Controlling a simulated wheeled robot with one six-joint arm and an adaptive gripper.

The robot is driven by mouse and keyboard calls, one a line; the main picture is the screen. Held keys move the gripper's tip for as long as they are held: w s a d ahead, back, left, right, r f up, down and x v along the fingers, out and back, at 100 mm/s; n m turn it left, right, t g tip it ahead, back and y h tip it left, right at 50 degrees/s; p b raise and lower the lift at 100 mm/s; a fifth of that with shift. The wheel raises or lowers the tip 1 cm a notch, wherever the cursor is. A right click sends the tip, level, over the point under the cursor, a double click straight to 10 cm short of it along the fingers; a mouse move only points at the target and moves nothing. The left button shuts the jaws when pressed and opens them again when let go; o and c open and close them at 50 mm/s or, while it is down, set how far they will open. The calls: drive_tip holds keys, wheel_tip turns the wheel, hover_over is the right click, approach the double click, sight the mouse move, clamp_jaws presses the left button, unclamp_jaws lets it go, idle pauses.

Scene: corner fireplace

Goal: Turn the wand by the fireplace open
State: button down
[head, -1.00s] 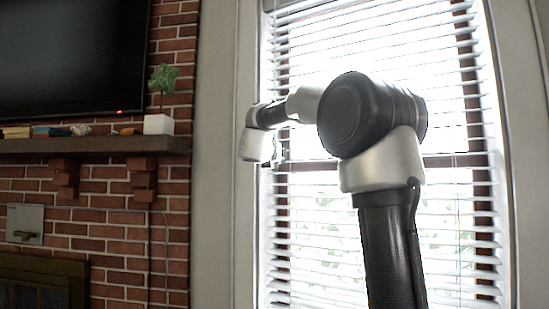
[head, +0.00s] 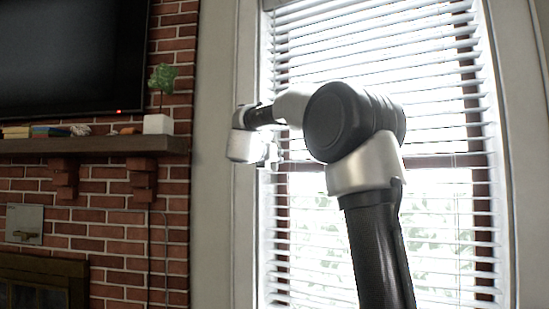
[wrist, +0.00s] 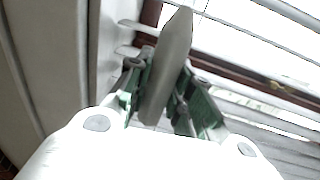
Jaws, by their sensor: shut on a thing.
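The window blind (head: 385,235) has white horizontal slats, tilted so that bright daylight and some greenery show between them. In the wrist view, the wand (wrist: 168,68) is a grey, tapered piece standing between the green-padded fingers of my gripper (wrist: 163,105). The fingers are shut on it. In the head view my gripper (head: 271,156) is at the left edge of the blind, beside the window frame. The wand cannot be made out there, and my arm covers part of the blind.
A brick fireplace (head: 110,230) stands to the left, with a dark mantel shelf (head: 95,145) that holds a potted plant (head: 158,123) and books. A television (head: 70,55) hangs above. The pale window trim (head: 215,220) is close beside my gripper.

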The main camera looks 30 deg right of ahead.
drive_tip(key=c, duration=1.2)
unclamp_jaws()
drive_tip(key=shift+c, duration=0.2)
drive_tip(key=v, duration=1.2)
